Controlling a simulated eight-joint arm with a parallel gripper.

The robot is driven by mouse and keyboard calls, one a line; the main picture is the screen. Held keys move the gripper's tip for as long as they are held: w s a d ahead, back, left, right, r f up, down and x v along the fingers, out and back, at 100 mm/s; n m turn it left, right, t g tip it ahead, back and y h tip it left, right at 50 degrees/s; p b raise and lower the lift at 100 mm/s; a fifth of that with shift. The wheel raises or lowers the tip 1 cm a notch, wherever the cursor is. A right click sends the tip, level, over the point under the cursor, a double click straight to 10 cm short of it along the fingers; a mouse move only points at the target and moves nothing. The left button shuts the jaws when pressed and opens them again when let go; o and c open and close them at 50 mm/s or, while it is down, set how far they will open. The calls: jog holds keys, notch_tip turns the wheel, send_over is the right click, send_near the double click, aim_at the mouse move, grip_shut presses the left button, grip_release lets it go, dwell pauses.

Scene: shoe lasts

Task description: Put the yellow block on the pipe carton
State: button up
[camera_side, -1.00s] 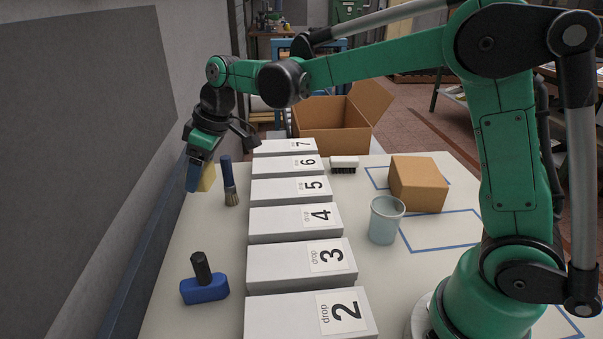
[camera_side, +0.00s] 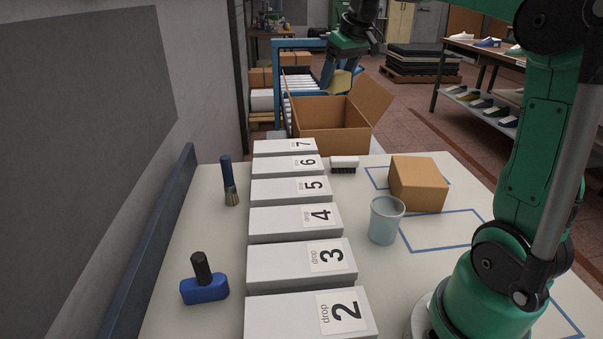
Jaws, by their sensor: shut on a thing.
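My gripper (camera_side: 332,76) is at the top middle of the view, shut on the yellow block (camera_side: 341,83). The fingers hide part of the block. The block is in the air, and in the picture it shows above the open cardboard carton (camera_side: 328,137) behind the table; I cannot tell how far apart they are in depth. A closed brown carton (camera_side: 418,187) sits on the table to the right, with nothing on top of it. No marking that I can read tells which one is the pipe carton.
A row of numbered white boxes (camera_side: 292,226) runs down the table's middle. A wall is at left.

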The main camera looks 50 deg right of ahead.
jog(key=s+d+r+m+h, duration=0.1)
jog(key=s+d+r+m, duration=0.15)
jog(key=s+d, duration=0.45)
jog(key=m+g+h, duration=0.1)
jog(key=m, duration=0.3)
send_over(416, 167)
jog(key=f, duration=1)
jog(key=s+f, duration=0.1)
jog(key=f, duration=0.4)
jog(key=shift+a, duration=0.4)
jog(key=shift+f, duration=2.35)
jog(key=o, duration=1.3)
jog(key=shift+f, duration=0.1)
jog(key=shift+c, duration=0.2)
